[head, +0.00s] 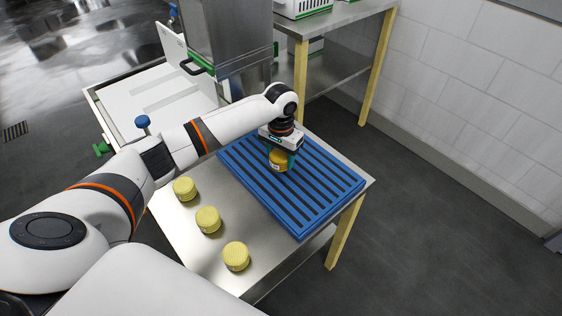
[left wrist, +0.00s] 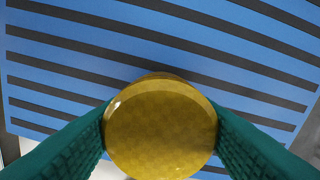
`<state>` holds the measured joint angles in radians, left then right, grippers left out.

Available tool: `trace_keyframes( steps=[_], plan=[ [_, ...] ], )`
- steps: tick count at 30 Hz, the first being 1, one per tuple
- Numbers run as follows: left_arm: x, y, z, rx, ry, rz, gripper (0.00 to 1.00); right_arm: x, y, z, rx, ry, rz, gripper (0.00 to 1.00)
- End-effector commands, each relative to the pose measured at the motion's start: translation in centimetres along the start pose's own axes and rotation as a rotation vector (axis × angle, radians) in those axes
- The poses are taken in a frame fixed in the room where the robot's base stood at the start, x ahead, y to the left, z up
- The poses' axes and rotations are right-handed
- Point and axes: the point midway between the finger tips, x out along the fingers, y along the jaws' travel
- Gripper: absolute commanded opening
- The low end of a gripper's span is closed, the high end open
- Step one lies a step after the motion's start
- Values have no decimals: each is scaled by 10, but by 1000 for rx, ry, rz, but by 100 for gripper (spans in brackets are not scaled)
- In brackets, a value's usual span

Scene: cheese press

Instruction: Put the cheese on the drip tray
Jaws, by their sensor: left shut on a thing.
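My left gripper (head: 282,160) is shut on a round yellow cheese (head: 279,160). It points down over the blue slatted drip tray (head: 318,205), which lies on the metal table. In the left wrist view the cheese (left wrist: 160,128) sits between the two green fingers, with the tray's blue slats (left wrist: 150,60) beyond it. I cannot tell whether the cheese touches the slats. Three more yellow cheeses stand in a row on the bare table: one at the back (head: 185,189), one in the middle (head: 208,219), one at the front (head: 236,256). My right gripper is not in view.
A metal press housing (head: 230,40) and a white basin (head: 150,90) stand behind the table. A metal shelf table (head: 335,25) with white crates (head: 303,8) is at the back. The table surface (head: 195,245) around the three cheeses is clear. Open floor lies to the right.

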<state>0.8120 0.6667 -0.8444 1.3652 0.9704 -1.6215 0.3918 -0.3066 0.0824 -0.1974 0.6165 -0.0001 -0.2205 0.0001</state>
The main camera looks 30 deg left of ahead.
Motion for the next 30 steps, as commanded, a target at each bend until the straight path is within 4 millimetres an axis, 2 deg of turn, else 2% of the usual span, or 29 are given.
trace_keyframes(
  steps=[1,5,16,17,20,30],
  plan=[
    [10,0,0,-2,3,0,27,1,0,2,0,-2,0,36],
    [23,0,0,0,1,0,27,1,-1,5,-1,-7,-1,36],
    [27,0,0,0,-1,-1,27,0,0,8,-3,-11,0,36],
    [27,0,0,1,-1,0,56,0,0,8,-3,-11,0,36],
    [27,0,0,1,-1,0,72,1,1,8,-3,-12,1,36],
    [25,0,0,0,-2,0,74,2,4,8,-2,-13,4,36]
  ],
)
